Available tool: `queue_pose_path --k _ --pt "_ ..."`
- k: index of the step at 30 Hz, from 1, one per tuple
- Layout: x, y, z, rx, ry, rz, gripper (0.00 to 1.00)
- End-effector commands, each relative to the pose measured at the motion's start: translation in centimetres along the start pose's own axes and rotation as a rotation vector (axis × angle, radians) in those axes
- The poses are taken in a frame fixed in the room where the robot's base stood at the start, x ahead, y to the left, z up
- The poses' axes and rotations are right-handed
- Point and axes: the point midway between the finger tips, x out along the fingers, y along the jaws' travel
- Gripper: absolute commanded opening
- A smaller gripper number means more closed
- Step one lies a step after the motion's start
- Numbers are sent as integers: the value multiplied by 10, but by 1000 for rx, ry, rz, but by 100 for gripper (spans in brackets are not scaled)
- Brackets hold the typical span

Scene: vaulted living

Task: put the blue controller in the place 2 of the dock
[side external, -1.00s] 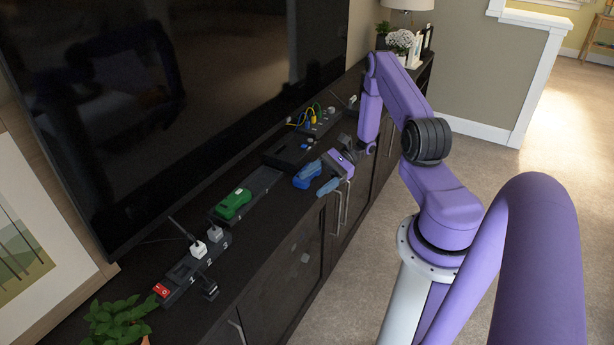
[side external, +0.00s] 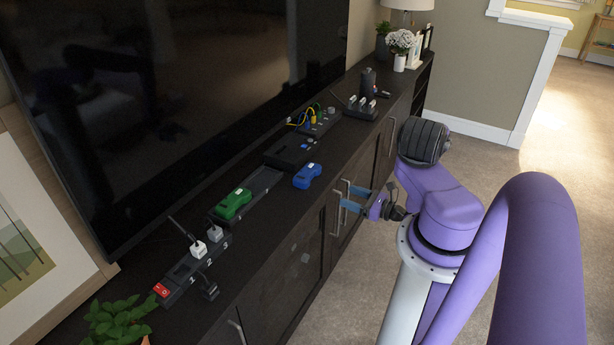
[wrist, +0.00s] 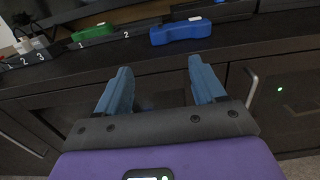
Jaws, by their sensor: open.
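The blue controller (side external: 308,175) lies on the dark cabinet top, close to its front edge and just right of the dock. It also shows in the wrist view (wrist: 181,32), ahead of my fingertips and apart from them. The dock (side external: 263,184) is a long dark tray with places marked 1 and 2 in the wrist view (wrist: 103,43). A green controller (side external: 233,203) sits in place 1; place 2 looks empty. My gripper (side external: 354,197) is open and empty, out in front of the cabinet doors; its two blue fingers (wrist: 160,80) stand apart.
A power strip (side external: 185,270) with white plugs is at the near end of the cabinet. A black box (side external: 290,151), a device with coloured cables (side external: 318,120) and another strip (side external: 361,108) stand farther back. The television (side external: 170,90) rises behind. Door handles (side external: 338,212) stick out in front.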

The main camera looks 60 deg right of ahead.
Motion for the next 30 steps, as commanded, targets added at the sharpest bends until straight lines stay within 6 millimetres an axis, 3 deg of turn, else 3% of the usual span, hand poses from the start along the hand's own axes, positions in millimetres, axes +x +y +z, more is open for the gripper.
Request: queue_pose_path --k 12,22,30 --pt "77 1 0 -2 -1 7 69" --pt "101 2 -1 -2 -1 6 69" --pt "137 5 -3 -3 -1 5 69"
